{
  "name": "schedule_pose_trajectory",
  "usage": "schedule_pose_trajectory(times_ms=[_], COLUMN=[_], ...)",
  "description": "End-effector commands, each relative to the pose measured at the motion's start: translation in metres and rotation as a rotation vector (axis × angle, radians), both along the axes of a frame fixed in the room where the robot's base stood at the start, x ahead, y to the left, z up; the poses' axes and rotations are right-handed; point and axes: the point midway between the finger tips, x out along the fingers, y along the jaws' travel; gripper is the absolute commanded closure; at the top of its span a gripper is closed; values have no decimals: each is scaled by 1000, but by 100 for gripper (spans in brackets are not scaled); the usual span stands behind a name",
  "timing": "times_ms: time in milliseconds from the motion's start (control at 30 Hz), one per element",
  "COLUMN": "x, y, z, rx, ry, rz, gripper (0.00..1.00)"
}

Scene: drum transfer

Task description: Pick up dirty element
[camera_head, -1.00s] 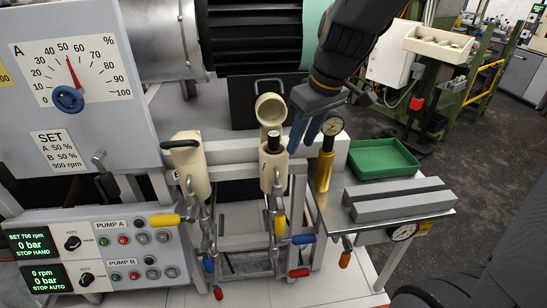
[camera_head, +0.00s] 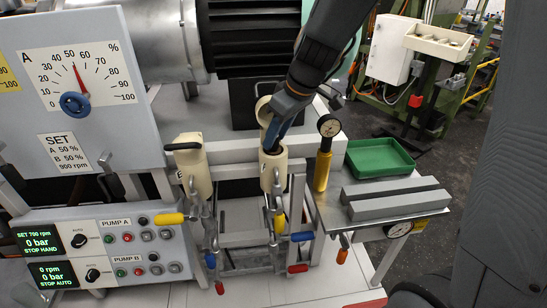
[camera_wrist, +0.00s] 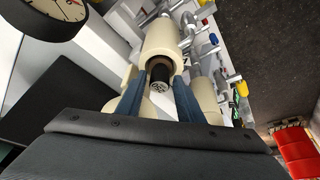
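The element (camera_wrist: 158,82), dark with a perforated metallic end, sits in the open mouth of the right-hand cream housing (camera_head: 273,173). This housing also shows in the wrist view (camera_wrist: 162,40). My gripper (camera_head: 272,147) is down at the housing's mouth from above. In the wrist view my two blue fingers (camera_wrist: 157,88) stand apart on either side of the element, with gaps visible between them and it. In the head view my fingers hide the element. Whether it is dirty cannot be told.
A second cream housing (camera_head: 194,172) with a black handle stands to the left. An empty cream cup (camera_head: 263,106) is close behind my fingers. A yellow gauge tool (camera_head: 323,160) stands just right. A green tray (camera_head: 380,157) and a grey slotted block (camera_head: 396,198) lie on the side shelf.

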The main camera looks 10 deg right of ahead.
Motion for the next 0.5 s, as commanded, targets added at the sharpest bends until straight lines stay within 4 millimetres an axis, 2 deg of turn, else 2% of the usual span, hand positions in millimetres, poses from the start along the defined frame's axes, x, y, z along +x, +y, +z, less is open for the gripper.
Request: schedule_pose_trajectory(times_ms=[133, 333, 367, 500], x=[2, 2, 2, 2], y=[2, 2, 2, 2], z=[-7, -7, -7, -7], rx=[-1, -1, -1, -1], ry=[1, -1, -1, -1], rz=[0, 0, 0, 0], gripper=[66, 66, 68, 92])
